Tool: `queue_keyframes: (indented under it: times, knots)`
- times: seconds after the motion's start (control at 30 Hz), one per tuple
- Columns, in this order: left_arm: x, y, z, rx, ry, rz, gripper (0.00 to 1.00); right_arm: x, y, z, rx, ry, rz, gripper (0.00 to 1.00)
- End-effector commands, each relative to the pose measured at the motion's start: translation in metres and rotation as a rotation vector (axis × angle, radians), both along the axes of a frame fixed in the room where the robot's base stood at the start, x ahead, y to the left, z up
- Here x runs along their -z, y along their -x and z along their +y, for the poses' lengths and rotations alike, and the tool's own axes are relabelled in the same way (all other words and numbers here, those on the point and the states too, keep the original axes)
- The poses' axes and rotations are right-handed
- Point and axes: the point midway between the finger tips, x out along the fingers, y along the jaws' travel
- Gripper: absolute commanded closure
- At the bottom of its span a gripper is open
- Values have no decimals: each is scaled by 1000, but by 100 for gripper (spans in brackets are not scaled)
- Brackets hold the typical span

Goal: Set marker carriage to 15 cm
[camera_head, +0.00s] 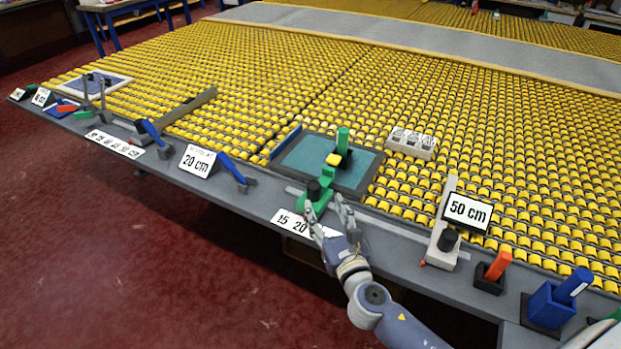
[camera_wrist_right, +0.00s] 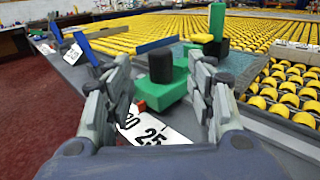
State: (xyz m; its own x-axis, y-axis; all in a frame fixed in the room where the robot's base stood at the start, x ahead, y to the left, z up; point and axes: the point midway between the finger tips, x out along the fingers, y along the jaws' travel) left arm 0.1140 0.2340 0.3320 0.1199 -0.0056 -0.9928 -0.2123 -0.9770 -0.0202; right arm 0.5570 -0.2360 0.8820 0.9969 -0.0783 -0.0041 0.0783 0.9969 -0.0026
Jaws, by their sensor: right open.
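The marker carriage is a green block (camera_head: 326,192) with a black knob (camera_head: 313,189), on a rail at the table's front edge. A scale card (camera_head: 284,222) with 15 and 20 legible lies in front of it, partly hidden by my right gripper. My right gripper (camera_head: 325,208) is open and close in front of the carriage. In the right wrist view the black knob (camera_wrist_right: 160,66) and green block (camera_wrist_right: 163,94) show between the open fingers (camera_wrist_right: 160,100), with no clear grip on either. The wrist view shows 20 and 25 on the card (camera_wrist_right: 150,128). My left gripper is not in view.
A teal mat (camera_head: 300,157) lies behind the carriage, with a yellow piece (camera_head: 333,159) and a green upright (camera_head: 343,140). A 20 cm sign (camera_head: 197,161) stands left. Yellow rollers cover the table behind.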

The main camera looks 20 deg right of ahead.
Motion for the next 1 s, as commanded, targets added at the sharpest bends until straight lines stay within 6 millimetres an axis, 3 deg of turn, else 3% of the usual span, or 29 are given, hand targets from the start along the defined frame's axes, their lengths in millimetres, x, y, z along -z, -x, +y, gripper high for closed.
queue_keyframes:
  times: [0.37, 0.53, 0.73, 1.0]
  knots:
    - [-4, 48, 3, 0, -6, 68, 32, -1, -65, -5, 2, -2, -1, 49]
    - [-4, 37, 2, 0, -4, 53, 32, 0, -87, -7, 2, -3, 1, 49]
    - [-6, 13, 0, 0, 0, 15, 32, 1, -97, -8, 0, -3, 1, 49]
    - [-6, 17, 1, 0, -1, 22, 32, 1, -98, -8, 0, -3, 2, 52]
